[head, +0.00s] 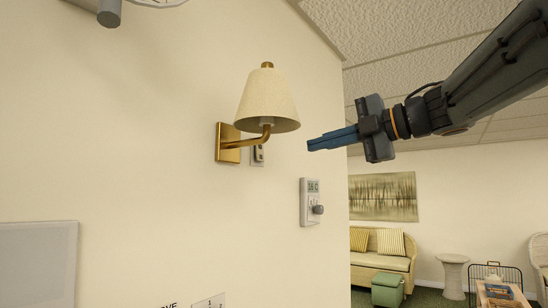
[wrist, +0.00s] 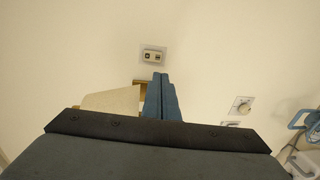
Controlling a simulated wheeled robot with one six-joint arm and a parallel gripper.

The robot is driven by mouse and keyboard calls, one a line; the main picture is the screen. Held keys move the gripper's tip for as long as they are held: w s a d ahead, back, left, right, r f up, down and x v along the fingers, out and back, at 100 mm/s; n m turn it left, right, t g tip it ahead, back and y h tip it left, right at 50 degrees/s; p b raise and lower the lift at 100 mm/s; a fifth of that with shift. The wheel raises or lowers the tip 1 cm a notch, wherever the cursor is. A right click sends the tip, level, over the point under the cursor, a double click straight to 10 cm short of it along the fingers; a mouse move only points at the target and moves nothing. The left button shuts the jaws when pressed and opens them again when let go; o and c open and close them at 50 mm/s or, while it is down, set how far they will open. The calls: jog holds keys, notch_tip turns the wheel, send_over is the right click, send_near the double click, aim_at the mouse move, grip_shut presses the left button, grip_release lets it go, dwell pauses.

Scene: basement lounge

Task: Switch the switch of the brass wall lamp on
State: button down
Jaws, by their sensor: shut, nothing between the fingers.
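The brass wall lamp has a cream shade (head: 267,100), a curved brass arm and a square brass wall plate (head: 228,143). Its shade also shows in the wrist view (wrist: 110,100), partly hidden by my gripper. A small switch (head: 259,154) sits on the wall right of the brass plate, partly behind the lamp arm. My gripper (head: 310,146) is shut and empty, right of the shade and apart from it in the head view, its blue fingers pointing left. In the wrist view its fingertips (wrist: 160,76) lie just below a wall plate with two dark patches (wrist: 153,54); I cannot tell its kind.
A thermostat (head: 310,203) with a knob is on the wall below my gripper. A dial plate (wrist: 242,105) and a blue looped object (wrist: 300,119) show at right in the wrist view. A grey panel (head: 38,262) is at lower left. Beyond the wall's edge is a sofa (head: 382,255).

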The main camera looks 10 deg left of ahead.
aim_at(261, 160)
jog(key=p+x, duration=0.5)
jog(key=x, duration=0.9)
jog(key=shift+w, duration=0.1)
